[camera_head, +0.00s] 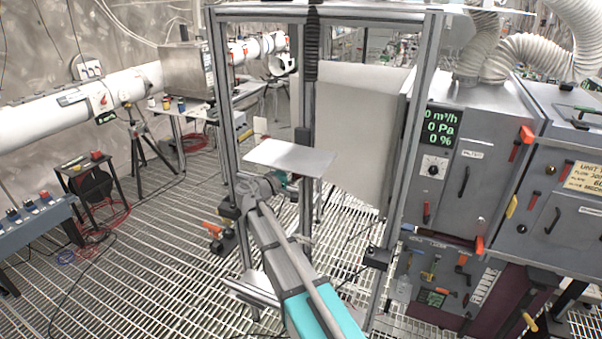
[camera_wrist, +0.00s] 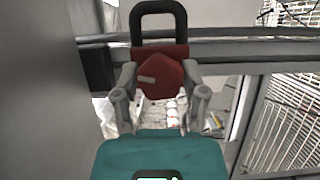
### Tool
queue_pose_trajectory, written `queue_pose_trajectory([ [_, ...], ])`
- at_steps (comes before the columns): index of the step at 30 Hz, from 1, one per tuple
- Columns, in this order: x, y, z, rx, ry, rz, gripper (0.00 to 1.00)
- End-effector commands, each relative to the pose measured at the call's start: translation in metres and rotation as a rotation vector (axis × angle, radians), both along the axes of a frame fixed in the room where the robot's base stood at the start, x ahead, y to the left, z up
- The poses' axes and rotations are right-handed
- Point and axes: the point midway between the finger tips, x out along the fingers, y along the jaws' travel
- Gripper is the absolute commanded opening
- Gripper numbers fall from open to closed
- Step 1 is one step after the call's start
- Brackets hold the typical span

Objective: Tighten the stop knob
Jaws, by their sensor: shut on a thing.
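The stop knob (camera_wrist: 160,75) is red and faceted, and shows in the middle of the wrist view. A black loop (camera_wrist: 158,12) rises behind it. My gripper (camera_wrist: 160,92) has its two grey fingers on either side of the knob and is shut on it. In the head view my gripper (camera_head: 281,181) reaches into the aluminium frame (camera_head: 241,110), just under a flat grey plate (camera_head: 290,157). The knob cannot be made out there. How tight it is does not show.
A grey rail (camera_wrist: 255,48) runs behind the knob in the wrist view. In the head view, a grey cabinet (camera_head: 470,150) with a green display stands right of the frame. A bench with blue knobs (camera_head: 35,215) is at left.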

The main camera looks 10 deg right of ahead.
Motion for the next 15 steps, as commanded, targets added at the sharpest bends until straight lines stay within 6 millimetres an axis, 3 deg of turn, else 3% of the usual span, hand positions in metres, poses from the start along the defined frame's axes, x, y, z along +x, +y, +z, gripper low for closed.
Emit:
queue_pose_trajectory([
  [2,0.0018,0.0011,0.0034,-0.012,-0.003,0.005,0.08],
  [3,0.0016,0.0008,0.0034,-0.013,-0.002,0.005,0.61],
  [7,0.0009,0.0001,0.0030,-0.012,-0.002,0.002,0.85],
  [15,-0.0002,-0.0013,0.0018,-0.009,-0.001,-0.001,0.89],
])
